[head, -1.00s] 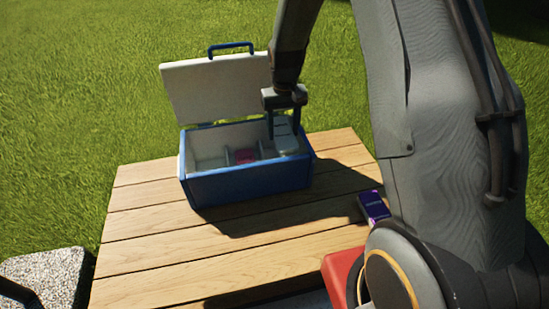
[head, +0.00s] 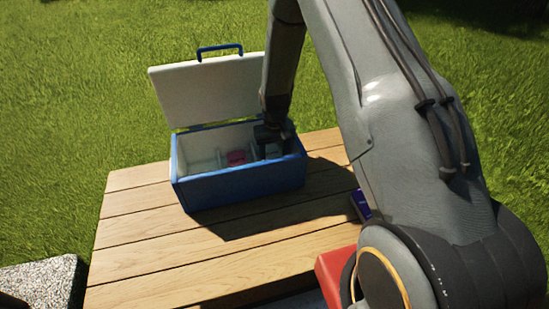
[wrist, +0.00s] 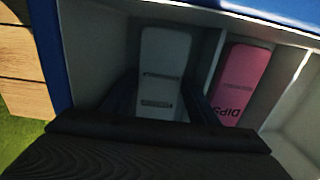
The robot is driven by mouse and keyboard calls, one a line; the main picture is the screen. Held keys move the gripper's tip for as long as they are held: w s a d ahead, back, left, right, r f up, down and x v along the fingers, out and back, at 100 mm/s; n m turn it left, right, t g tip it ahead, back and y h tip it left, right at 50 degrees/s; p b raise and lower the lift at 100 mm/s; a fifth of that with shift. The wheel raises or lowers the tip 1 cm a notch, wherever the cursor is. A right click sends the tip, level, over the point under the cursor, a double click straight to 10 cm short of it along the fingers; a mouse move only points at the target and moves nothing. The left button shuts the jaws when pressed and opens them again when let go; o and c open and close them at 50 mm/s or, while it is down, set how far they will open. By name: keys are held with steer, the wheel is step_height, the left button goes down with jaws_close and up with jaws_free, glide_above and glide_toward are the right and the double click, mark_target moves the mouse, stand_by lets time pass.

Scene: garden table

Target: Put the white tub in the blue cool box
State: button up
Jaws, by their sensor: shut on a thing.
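The blue cool box (head: 240,187) stands open on the wooden table, its white lid tipped up at the back. My gripper (head: 275,147) reaches down into the right end of the box. It is shut on the white tub (wrist: 164,72), with a dark finger on either side in the wrist view (wrist: 163,108). The tub is down inside an end compartment, beside a divider. Whether it touches the floor of the box cannot be told. In the head view my gripper largely hides the tub.
A pink tub marked "DIPS" (wrist: 240,85) lies in the neighbouring compartment, past the divider. A purple packet (head: 361,205) lies on the table at right, partly behind my arm. A red thing (head: 338,272) is at the front. The table's left part is clear.

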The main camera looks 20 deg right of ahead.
steer(key=shift+s+f, duration=0.2)
steer(key=shift+f, duration=0.45)
steer(key=o, duration=1)
steer(key=shift+b, duration=0.3)
steer(key=shift+w+r+p, duration=0.1)
steer(key=shift+r+p, duration=0.2)
steer(key=shift+r, duration=0.25)
step_height(320, 180, up, 12)
steer(key=s+d+r+m, duration=0.1)
steer(key=s+d+r, duration=0.4)
steer(key=s+r, duration=0.9)
steer(key=s, duration=0.6)
steer(key=s+d+r+m, duration=0.1)
steer(key=s+r, duration=0.1)
steer(key=s, duration=0.5)
steer(key=shift+s+d+r, duration=0.2)
steer(key=shift+s+r, duration=0.15)
steer(key=shift+r, duration=0.05)
